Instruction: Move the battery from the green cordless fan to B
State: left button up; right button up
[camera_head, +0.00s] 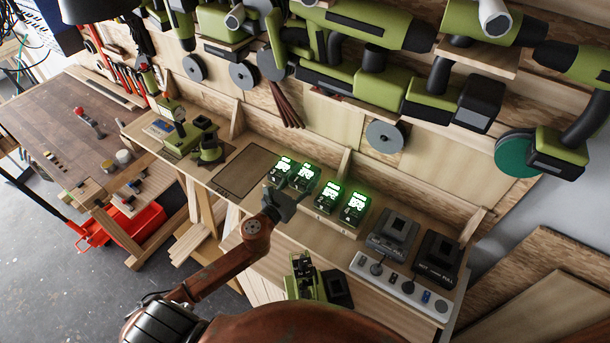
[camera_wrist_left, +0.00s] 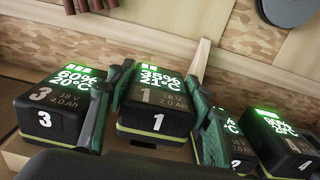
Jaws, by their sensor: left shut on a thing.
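Several black batteries with glowing green displays stand in a row on the bench. My left gripper (camera_head: 289,198) is at the row and shut on battery 1 (camera_wrist_left: 157,122); its two dark green fingers flank it in the wrist view. Battery 1 (camera_head: 304,176) reads 35%. Battery 3 (camera_head: 279,168) stands to its left and battery 2 (camera_head: 327,198) and battery 4 (camera_head: 353,208) to its right. Green tools stand at the left of the bench (camera_head: 190,138) and at its front edge (camera_head: 303,272); I cannot tell which is the fan. No B label is readable. My right gripper is not in view.
Two dark chargers (camera_head: 393,234) (camera_head: 437,257) stand at the right, behind a grey power strip (camera_head: 400,285). Green cordless tools (camera_head: 360,85) hang on the wall above. A dark flat mat (camera_head: 244,171) lies bare left of the batteries.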

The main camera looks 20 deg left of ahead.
pick_arm(q)
jog(key=shift+f+b, duration=1)
jog(key=shift+f, duration=0.1)
jog(key=shift+f+b, duration=0.3)
jog(key=shift+f, duration=0.05)
jog(key=shift+f+b, duration=0.3)
jog(key=shift+f, duration=0.05)
jog(key=o, duration=1.6)
jog(key=shift+f, duration=0.1)
jog(key=shift+s, duration=0.1)
